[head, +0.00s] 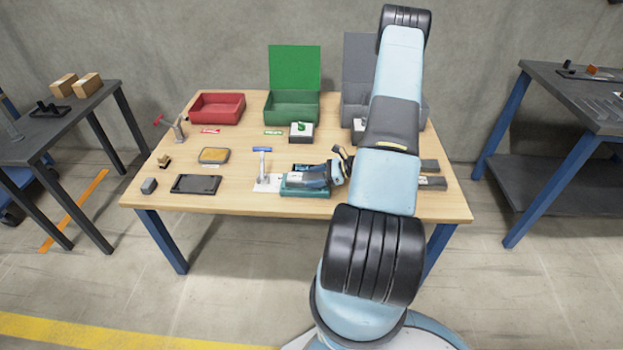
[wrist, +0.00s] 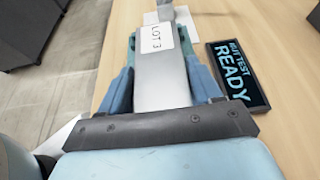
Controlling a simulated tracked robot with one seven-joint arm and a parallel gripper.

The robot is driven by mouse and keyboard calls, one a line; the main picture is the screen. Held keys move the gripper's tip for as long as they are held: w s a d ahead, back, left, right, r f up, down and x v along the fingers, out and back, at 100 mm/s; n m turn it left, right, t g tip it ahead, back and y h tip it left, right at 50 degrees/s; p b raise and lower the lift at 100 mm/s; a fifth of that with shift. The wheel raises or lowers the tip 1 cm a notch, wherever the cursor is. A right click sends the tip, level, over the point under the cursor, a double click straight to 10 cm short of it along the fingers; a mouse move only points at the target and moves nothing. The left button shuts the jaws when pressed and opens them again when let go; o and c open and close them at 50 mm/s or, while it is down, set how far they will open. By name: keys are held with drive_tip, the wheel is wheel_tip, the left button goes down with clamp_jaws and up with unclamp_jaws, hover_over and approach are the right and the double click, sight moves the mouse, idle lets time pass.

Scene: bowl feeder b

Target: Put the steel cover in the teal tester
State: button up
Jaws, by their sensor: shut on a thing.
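The steel cover, a plain grey metal piece with a white "LOT 3" label, shows in the wrist view (wrist: 165,85). My gripper (wrist: 160,75) is shut on it, a blue finger on each side. In the head view my gripper (head: 318,176) is low at the front middle of the table, over the teal tester (head: 303,193). Teal parts of the tester (wrist: 192,48) show beside the cover's far end in the wrist view. The cover and fingers hide most of the tester. I cannot tell whether the cover rests in it or is held just above.
A dark display (wrist: 237,75) reading "READY" lies right of the tester. A blue-handled stand (head: 262,163) is close on the left. Red (head: 217,108) and green (head: 292,107) boxes stand behind.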

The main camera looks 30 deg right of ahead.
drive_tip(key=o, duration=1.3)
drive_tip(key=v, duration=1.2)
drive_tip(key=a+r+n+g+h, duration=0.25)
drive_tip(key=a+r+n, duration=0.45)
drive_tip(key=r, duration=0.7)
drive_tip(key=a+r+n+g+h, duration=0.1)
drive_tip(key=a+r+n+g, duration=0.4)
drive_tip(key=a+r, duration=0.65)
drive_tip(key=s+a+r+n+t+h, duration=0.2)
drive_tip(key=s+a+r+n+h, duration=0.2)
drive_tip(key=s+r, duration=0.5)
drive_tip(key=s+a+r+n+t+h, duration=0.3)
drive_tip(key=s+a+r+n, duration=0.3)
drive_tip(key=s+r+n, duration=0.2)
wheel_tip(320, 180, up, 5)
drive_tip(key=shift+s+a+f+n+h, duration=0.25)
drive_tip(key=shift+s+n+h, duration=0.15)
drive_tip(key=shift+s, duration=0.8)
